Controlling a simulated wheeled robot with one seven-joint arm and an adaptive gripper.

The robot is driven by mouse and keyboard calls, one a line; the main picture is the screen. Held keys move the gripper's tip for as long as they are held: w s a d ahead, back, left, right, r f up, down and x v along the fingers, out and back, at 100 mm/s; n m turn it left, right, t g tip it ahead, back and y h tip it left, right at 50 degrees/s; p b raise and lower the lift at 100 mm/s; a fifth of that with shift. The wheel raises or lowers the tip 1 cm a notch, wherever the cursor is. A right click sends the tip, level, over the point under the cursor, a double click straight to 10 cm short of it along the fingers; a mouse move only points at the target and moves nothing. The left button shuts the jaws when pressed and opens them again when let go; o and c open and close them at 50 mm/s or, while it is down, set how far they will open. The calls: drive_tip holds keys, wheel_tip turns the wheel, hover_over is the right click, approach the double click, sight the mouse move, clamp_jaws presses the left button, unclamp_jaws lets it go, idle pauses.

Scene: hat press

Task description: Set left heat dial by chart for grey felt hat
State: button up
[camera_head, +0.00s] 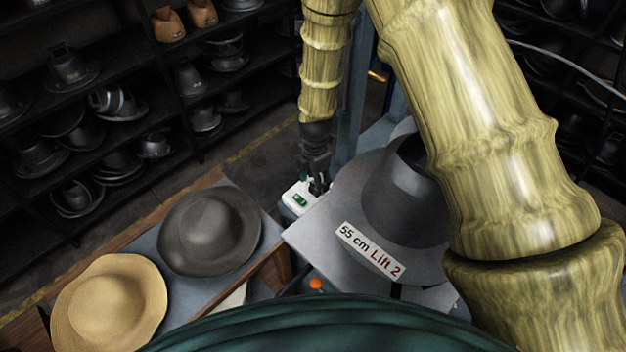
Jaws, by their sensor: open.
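My gripper (317,186) points down at the white box (297,203) with a green part on its top, near the middle of the view. Its jaws are open, and its tips are at or just above the box's far right side. I cannot tell whether they touch it. No heat dial can be made out; the gripper covers part of the box. A second dark grey felt hat (209,232) lies on the bench at the left. No readable heat chart shows.
A tan hat (108,305) lies on the wood-edged bench (182,300). An orange knob (317,284) stands below the labelled hat. A blue-grey post (352,110) rises behind my gripper. My arm covers the right side.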

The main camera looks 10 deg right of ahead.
drive_tip(key=shift+s+f, duration=0.1)
drive_tip(key=shift+f, duration=0.35)
